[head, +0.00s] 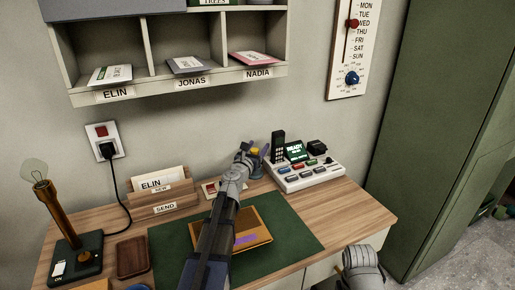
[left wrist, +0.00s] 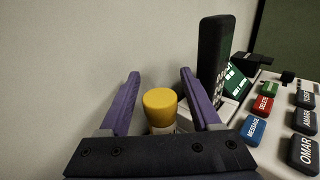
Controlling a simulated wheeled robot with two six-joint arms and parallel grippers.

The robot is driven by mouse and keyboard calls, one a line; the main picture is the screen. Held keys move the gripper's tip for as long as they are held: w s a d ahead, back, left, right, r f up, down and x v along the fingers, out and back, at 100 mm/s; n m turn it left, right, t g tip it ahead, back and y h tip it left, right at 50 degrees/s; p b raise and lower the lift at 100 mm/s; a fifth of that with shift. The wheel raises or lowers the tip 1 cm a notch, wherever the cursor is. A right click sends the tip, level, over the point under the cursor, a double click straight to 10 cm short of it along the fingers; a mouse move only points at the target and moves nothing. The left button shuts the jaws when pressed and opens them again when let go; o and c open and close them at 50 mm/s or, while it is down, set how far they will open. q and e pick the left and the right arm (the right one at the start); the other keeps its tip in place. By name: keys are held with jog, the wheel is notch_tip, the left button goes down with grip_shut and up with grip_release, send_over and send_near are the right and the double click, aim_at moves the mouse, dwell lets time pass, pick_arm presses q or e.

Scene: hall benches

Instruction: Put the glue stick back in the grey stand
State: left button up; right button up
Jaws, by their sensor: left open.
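A yellow round cap, which looks like the top of the glue stick (left wrist: 160,102), stands upright between the two purple fingers of my left gripper (left wrist: 160,88) in the left wrist view. A little of a pale body shows below the cap; the rest is hidden behind the gripper's palm. In the head view my left gripper (head: 254,150) is at the back of the desk by the wall, its fingers open. A bit of yellow shows beside it. I cannot make out the grey stand. Part of my right arm's end (head: 361,264) shows at the bottom right; its fingers cannot be made out.
A phone console (head: 305,173) with a black handset (head: 278,147) stands close to the right of the left gripper. A wooden letter holder (head: 163,198), a lamp (head: 75,255) and a small brown tray (head: 132,256) stand left.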

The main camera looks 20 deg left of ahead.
pick_arm(q)
jog(key=shift+r, duration=0.1)
jog(key=s, duration=1.2)
jog(key=shift+d, duration=0.35)
dwell(0.8)
